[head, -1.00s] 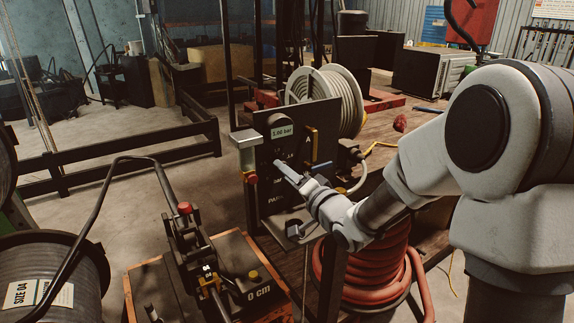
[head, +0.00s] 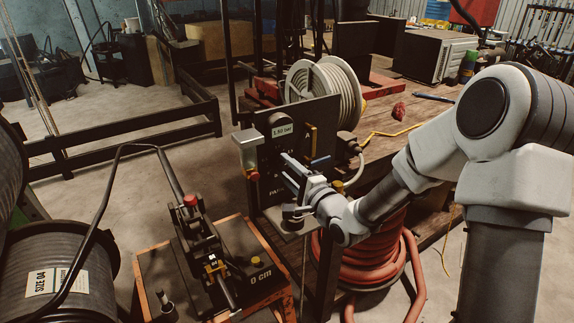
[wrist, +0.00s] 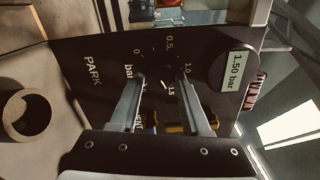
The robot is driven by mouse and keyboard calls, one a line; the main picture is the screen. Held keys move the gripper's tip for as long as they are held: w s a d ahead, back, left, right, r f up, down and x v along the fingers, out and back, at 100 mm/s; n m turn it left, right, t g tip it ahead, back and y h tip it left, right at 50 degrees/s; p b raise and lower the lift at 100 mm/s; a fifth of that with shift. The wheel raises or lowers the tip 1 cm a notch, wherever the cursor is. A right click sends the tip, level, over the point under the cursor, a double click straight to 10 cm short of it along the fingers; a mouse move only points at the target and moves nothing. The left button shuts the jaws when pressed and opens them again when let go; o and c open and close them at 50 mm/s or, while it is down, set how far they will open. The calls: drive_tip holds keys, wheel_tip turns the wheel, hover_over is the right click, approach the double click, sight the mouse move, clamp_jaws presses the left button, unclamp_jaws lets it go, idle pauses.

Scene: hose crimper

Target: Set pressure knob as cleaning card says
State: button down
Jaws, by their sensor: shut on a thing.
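The dark control panel (head: 322,118) stands at the bench's front edge. Its display (head: 282,130) reads 1.50 bar, and reads clearly in the wrist view (wrist: 232,70). The dark pressure knob (wrist: 160,64) sits inside a printed scale with 0, 0.5, 1.0 and 1.5. My gripper (head: 284,158) is at the panel's face, its fingers on either side of the knob and shut on it, as the wrist view (wrist: 160,77) shows. The fingers and the dark surface hide much of the knob and its pointer. I cannot make out a cleaning card.
A pale hose reel (head: 325,88) stands behind the panel. A low cart (head: 150,270) with a black machine stands at front left, beside a large SIZE 04 drum (head: 60,250). Floor beyond the cart is open.

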idle(0.3)
drive_tip(key=shift+c, duration=2)
unclamp_jaws()
drive_tip(key=shift+s, duration=0.1)
